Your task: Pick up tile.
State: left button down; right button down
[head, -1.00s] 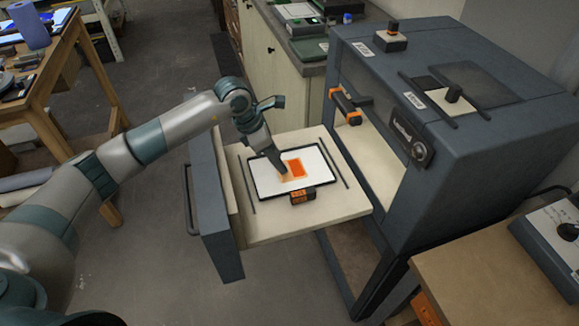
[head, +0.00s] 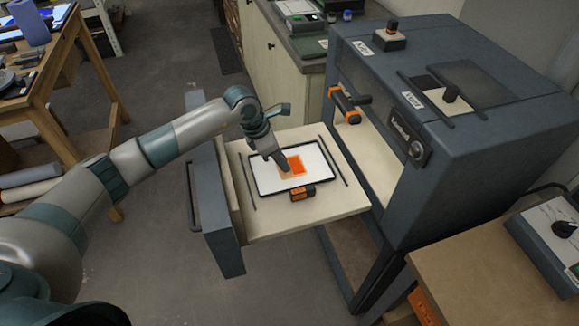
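The tile (head: 298,164) is a small orange square with a paler border, lying on a white, black-rimmed tray (head: 318,177). The tray rests on the pulled-out drawer shelf (head: 258,227) of the grey kiln-like machine. My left gripper (head: 284,168) points down at the left part of the tile, and its fingers hide some of it. The fingers look close together, but their gap is too small to make out, and I cannot tell whether they touch the tile. My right gripper is not in view.
The grey machine (head: 470,130) stands to the right, with an orange-ended handle (head: 345,107) above the shelf. A wooden table (head: 500,285) with a control box is at lower right. A wooden workbench (head: 50,85) is at upper left. The floor between is clear.

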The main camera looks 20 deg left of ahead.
pick_arm(q)
jog(key=shift+r, duration=0.1)
jog(key=shift+r+b, duration=0.4)
jog(key=shift+b, duration=0.05)
jog(key=r+b, duration=0.2)
jog(key=r, duration=0.1)
jog(key=shift+s+d+r, duration=0.1)
jog(key=shift+d+r, duration=0.05)
jog(key=shift+d, duration=0.25)
jog(key=s+d+r+b, duration=0.4)
jog(key=d+r, duration=0.2)
jog(key=d, duration=0.3)
jog(key=shift+s+d+r, duration=0.4)
jog(key=shift+r, duration=1.5)
